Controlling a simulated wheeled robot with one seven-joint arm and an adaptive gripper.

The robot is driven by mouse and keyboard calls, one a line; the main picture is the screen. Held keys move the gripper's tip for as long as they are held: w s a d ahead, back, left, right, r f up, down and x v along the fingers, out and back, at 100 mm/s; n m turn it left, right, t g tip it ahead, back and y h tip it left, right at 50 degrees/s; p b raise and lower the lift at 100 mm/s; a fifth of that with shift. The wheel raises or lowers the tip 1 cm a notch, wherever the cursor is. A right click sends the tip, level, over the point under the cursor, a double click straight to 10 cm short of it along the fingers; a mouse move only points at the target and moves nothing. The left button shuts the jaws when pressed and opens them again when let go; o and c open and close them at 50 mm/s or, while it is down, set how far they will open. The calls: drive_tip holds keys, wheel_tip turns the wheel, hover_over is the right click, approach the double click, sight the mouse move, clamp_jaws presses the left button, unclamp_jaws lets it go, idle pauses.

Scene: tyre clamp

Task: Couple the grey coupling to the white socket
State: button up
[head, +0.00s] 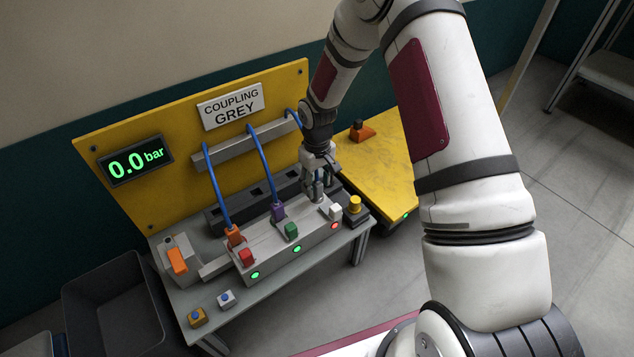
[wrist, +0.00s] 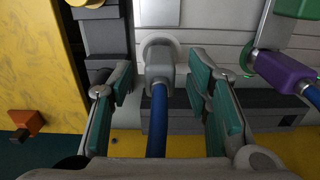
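The grey coupling (wrist: 160,65), on a blue hose (wrist: 157,125), is in the middle of the wrist view. Its front end is at the pale round ring of the white socket (wrist: 176,42); I cannot tell how deep it sits. The white block (head: 335,212) marks this place on the grey manifold (head: 262,246). My gripper (wrist: 162,84) is open around the coupling, a teal-padded finger on each side with gaps between. In the head view my gripper (head: 318,182) is low over the manifold's right end and mostly hides the coupling.
A purple coupling (wrist: 284,72) sits close to the right finger, by the green block (head: 291,230). An orange coupling (head: 234,235) is by the red block (head: 246,257). The lamp (head: 335,226) below the white block is red; the others are green. The display (head: 135,160) reads 0.0 bar.

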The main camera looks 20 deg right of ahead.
wheel_tip(320, 180, up, 12)
idle(0.6)
drive_tip(key=s+d+r+m+h, duration=0.1)
drive_tip(key=s+r+m, duration=0.1)
drive_tip(key=s+r, duration=1.75)
drive_tip(key=s+a+r+m+y, duration=0.1)
drive_tip(key=s+r+m, duration=0.15)
drive_tip(key=s, duration=1.95)
wheel_tip(320, 180, up, 38)
drive_tip(key=t+p, duration=0.4)
drive_tip(key=p, duration=3.1)
drive_tip(key=shift+d+n, duration=0.15)
drive_tip(key=shift+n, duration=0.3)
